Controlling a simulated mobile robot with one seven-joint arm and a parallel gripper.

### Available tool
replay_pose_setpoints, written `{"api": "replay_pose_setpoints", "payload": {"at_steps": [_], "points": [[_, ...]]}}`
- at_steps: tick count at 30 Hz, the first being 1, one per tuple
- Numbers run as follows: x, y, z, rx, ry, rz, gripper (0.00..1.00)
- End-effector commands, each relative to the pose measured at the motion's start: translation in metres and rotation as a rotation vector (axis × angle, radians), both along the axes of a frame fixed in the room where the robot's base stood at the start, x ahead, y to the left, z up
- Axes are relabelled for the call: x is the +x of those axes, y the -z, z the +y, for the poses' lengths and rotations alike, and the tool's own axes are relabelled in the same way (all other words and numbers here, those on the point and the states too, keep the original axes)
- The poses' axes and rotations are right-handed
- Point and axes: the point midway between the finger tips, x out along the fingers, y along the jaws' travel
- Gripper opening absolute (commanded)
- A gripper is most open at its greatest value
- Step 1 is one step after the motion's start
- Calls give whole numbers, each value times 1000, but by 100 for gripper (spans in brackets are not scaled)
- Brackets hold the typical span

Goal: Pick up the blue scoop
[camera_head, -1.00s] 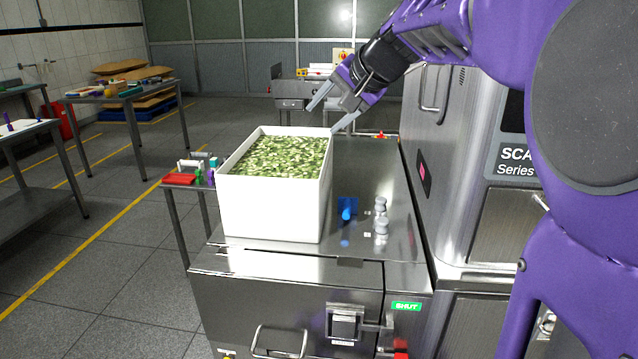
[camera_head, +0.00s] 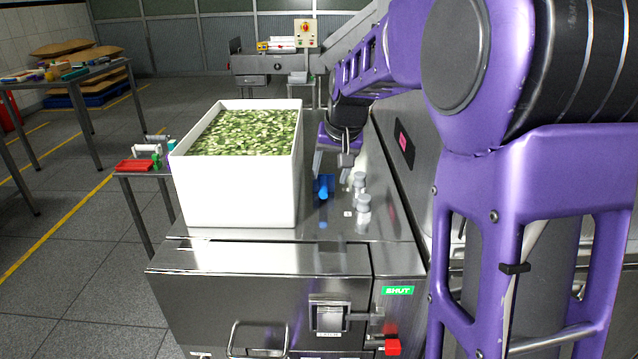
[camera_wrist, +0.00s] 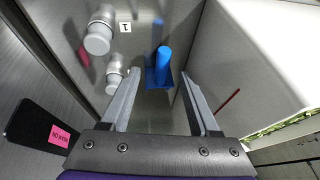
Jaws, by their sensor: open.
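The blue scoop (camera_head: 324,187) rests on the steel top, just right of the white bin and left of two grey knobbed pieces. In the wrist view the blue scoop (camera_wrist: 160,68) lies ahead of the fingertips, its round handle towards the camera and its flat part between the fingers' lines. My gripper (camera_head: 333,170) is above and around the scoop's area, pointing down. In the wrist view my gripper (camera_wrist: 158,82) is open, with its two grey fingers apart on either side of the scoop and nothing held. Whether either finger touches it I cannot tell.
The white bin (camera_head: 240,195) of green pieces stands close to the left of the scoop. Grey knobbed pieces (camera_head: 363,203) stand close on the right. The steel machine wall (camera_head: 400,170) rises on the right. Bare steel top (camera_head: 330,226) lies in front.

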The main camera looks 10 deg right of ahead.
Motion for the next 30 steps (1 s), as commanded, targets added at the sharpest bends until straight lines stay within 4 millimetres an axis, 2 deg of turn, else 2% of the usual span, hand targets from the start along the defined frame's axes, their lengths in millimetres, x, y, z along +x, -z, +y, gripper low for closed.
{"api": "replay_pose_setpoints", "payload": {"at_steps": [1,3,11,19,26,27,30], "points": [[3,9,1,1,0,3,62],[6,14,1,0,0,1,62],[12,27,4,0,-1,1,62],[29,62,8,0,-1,2,62],[31,64,9,1,0,-1,62],[31,64,9,1,0,-1,60],[31,64,9,1,0,-1,42]]}}
